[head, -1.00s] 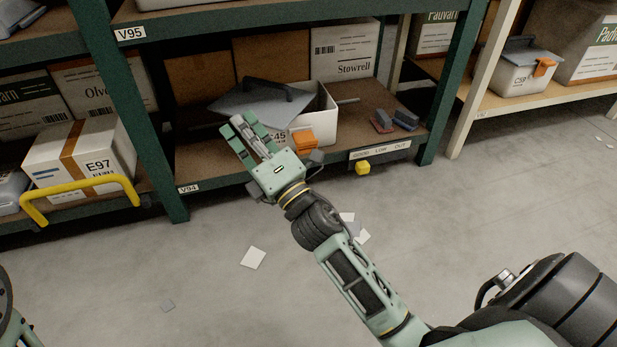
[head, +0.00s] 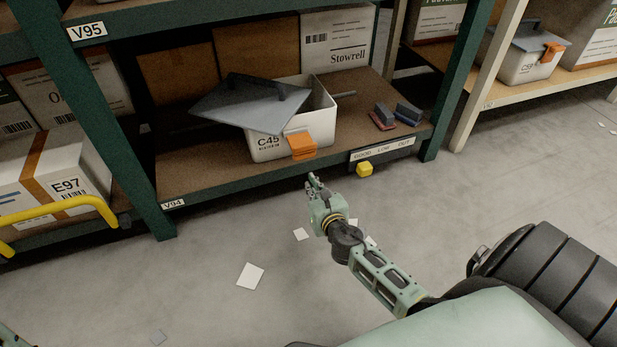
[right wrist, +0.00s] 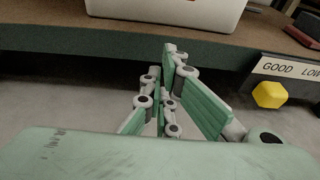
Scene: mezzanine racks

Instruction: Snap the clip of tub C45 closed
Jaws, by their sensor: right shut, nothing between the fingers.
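Tub C45 (head: 262,148) is a white tub on the lower shelf in the head view. Its grey lid (head: 252,106) with a dark handle lies askew on top, overhanging to the left, and the tub's right part is open. The orange clip (head: 301,145) is on the tub's front, at its right side. My right gripper (head: 314,180) is shut and empty, in front of the shelf edge and below the clip. In the right wrist view the fingers (right wrist: 168,85) point towards the shelf edge, and the lower part of the tub (right wrist: 165,12) shows above them.
The green shelf edge (head: 225,180) carries a label strip (head: 384,150) with a yellow knob (head: 364,169) below it. Dark blocks (head: 408,112) lie right of the tub. A green upright (head: 95,115) stands left. Papers (head: 250,276) lie on the clear floor.

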